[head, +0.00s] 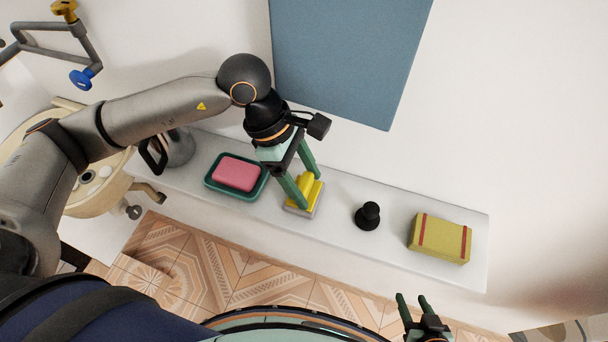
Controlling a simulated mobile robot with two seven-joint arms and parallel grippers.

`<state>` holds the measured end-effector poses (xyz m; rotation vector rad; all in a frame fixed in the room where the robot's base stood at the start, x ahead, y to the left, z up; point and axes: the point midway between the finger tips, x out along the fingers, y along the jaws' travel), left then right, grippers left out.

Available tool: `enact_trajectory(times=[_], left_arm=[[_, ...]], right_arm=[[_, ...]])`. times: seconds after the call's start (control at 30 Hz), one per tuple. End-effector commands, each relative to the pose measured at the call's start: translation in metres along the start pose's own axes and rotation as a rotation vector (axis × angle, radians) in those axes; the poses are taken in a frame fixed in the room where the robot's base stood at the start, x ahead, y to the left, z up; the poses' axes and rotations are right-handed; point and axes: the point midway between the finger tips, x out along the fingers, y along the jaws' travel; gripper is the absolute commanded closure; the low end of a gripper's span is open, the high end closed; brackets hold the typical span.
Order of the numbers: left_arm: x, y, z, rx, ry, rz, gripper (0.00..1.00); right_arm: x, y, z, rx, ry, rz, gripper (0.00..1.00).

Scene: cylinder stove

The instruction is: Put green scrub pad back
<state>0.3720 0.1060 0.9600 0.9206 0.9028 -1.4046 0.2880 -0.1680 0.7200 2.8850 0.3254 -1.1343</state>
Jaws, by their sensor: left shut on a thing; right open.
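My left gripper (308,190) reaches down over the white shelf (345,234), its green fingers around the yellow upper part of a small yellow block with a greyish base (300,210). It is shut on this block, which sits at or just above the shelf; I cannot tell whether it touches. No plainly green scrub pad shows, and I cannot tell whether this block is the one named. My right gripper (412,300) is open and apart from the shelf, at the bottom edge of the view.
A pink sponge (236,173) lies in a teal dish (211,183) left of the block. A black knobbed object (368,215) and a yellow box with red bands (440,238) stand to the right. A grey metal pitcher (180,147) is at the left end. A blue panel hangs behind.

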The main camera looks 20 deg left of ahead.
Motion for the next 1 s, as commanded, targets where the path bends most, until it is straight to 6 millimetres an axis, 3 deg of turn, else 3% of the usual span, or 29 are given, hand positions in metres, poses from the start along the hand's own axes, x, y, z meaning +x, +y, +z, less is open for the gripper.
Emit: enact_trajectory(times=[0.27, 0.3, 0.53, 0.83, 1.0], left_arm=[[0.004, 0.0, -0.002, 0.0, -0.001, -0.001, 0.92], [0.003, 0.0, -0.001, 0.0, 0.0, -0.001, 0.28], [0.002, 0.0, -0.001, -0.001, 0.0, -0.001, 0.02], [0.001, 0.0, 0.0, -0.001, 0.0, -0.001, 0.01], [-0.013, 0.001, -0.002, 0.001, -0.001, 0.005, 0.01]], right_arm=[[0.004, 0.0, 0.004, 0.0, 0.0, 0.0, 0.5], [0.003, 0.0, 0.003, 0.0, 0.0, 0.0, 0.5], [0.002, 0.0, 0.003, 0.0, 0.0, 0.0, 0.5], [0.001, 0.0, 0.002, 0.0, 0.0, 0.0, 0.5], [0.005, 0.001, 0.006, 0.0, 0.002, 0.0, 0.5]])
